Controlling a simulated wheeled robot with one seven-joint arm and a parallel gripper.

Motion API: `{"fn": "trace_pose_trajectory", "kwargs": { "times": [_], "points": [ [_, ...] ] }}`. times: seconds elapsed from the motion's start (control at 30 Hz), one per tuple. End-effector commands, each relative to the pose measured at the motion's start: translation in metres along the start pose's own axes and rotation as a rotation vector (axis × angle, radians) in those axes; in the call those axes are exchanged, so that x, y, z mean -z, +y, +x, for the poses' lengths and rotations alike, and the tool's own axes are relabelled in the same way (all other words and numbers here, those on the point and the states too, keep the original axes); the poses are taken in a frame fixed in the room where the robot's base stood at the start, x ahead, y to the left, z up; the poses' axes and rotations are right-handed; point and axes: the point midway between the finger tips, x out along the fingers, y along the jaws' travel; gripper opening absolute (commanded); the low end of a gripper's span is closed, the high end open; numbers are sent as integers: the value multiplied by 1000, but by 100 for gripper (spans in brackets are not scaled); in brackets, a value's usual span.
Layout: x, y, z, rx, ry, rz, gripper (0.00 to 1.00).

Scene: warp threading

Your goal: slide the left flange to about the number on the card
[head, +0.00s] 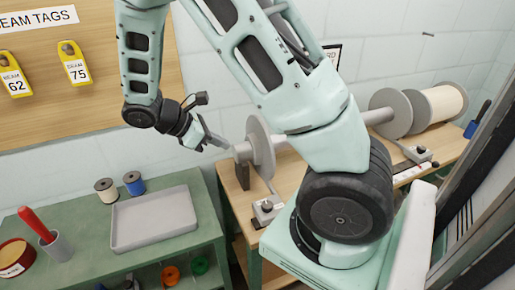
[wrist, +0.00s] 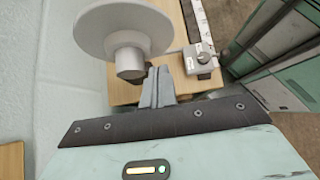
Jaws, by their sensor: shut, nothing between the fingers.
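The left flange (head: 260,147) is a grey disc on a horizontal grey beam (head: 378,116), near the beam's left end. It also shows in the wrist view (wrist: 110,25), with the round beam end (wrist: 130,66) facing me. My gripper (head: 222,143) is shut and empty, just left of the beam end; its fingertips (wrist: 157,74) lie close beside that end, and I cannot tell whether they touch. A dark-edged card (head: 333,52) on the wall is mostly hidden by my arm, and no number can be read. My arm hides the beam's middle.
The right flange (head: 390,112) and a cream spool (head: 443,103) stand at the right of the wooden bench (head: 230,187). A clamp block (head: 266,208) sits in front of the left flange, another (head: 418,154) farther right. A grey tray (head: 154,218) lies on the green table.

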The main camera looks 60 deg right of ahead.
Motion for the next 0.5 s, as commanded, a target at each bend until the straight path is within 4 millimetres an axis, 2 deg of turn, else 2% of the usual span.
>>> {"fn": "trace_pose_trajectory", "kwargs": {
  "times": [0.5],
  "points": [
    [-4,-2,96,6,2,1,0]
  ]
}}
